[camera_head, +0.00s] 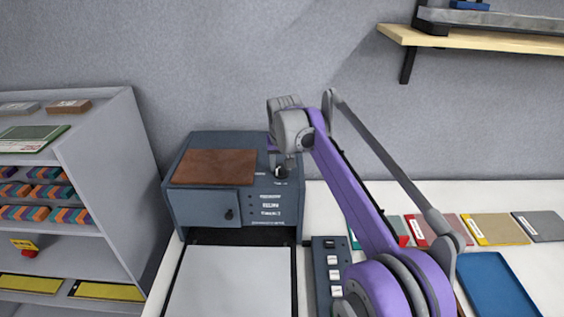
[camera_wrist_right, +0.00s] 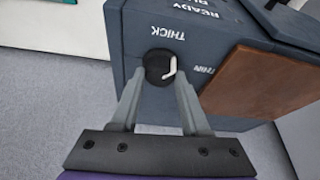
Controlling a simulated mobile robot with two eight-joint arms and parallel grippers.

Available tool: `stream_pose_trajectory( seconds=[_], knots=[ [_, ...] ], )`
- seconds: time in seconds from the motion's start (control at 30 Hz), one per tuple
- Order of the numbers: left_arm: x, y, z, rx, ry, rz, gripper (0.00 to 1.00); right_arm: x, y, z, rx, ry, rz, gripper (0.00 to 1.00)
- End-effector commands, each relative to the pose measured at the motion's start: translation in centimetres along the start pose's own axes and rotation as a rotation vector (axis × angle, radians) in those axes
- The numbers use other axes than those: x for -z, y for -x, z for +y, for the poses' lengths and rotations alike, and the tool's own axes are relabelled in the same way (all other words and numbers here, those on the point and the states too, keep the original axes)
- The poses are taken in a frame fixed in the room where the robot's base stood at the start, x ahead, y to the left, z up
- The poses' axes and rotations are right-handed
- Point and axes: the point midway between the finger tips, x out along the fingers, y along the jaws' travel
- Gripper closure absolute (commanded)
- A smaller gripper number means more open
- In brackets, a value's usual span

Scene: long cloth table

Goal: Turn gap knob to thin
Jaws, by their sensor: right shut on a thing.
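The knob also shows in the head view (camera_head: 281,173), partly under my gripper. My right gripper (camera_wrist_right: 159,74) is shut on the knob, one finger on each side. My left gripper is not in view.
A brown panel (camera_head: 215,167) lies on top of the machine. A button strip (camera_head: 321,270) stands right of the pale bed (camera_head: 232,285). Sample cards (camera_head: 495,229) and a blue tray (camera_head: 497,284) lie further right. A shelf unit (camera_head: 115,175) stands left; a wall shelf (camera_head: 480,40) hangs upper right.

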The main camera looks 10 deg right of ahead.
Motion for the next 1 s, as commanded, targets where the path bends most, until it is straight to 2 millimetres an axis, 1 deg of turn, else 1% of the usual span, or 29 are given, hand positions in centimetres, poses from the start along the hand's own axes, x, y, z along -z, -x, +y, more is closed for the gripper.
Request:
stream_pose_trajectory(
  seconds=[0.03, 0.2, 0.6, 0.8, 1.0],
  knots=[
    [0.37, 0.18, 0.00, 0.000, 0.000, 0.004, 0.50, 0.12, 0.19, -0.16, -0.017, -0.039, 0.001, 1.00],
    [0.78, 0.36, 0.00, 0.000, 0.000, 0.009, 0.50, 0.12, 0.11, -0.23, -0.079, -0.189, 0.000, 1.00],
    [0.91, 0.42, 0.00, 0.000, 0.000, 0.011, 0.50, 0.16, -0.04, -0.43, -0.221, -0.531, 0.000, 1.00],
    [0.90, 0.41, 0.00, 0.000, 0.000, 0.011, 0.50, 0.19, -0.08, -0.45, -0.279, -0.670, -0.001, 1.00],
    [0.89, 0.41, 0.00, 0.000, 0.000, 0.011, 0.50, 0.22, -0.10, -0.50, -0.318, -0.767, 0.000, 1.00]
  ],
)
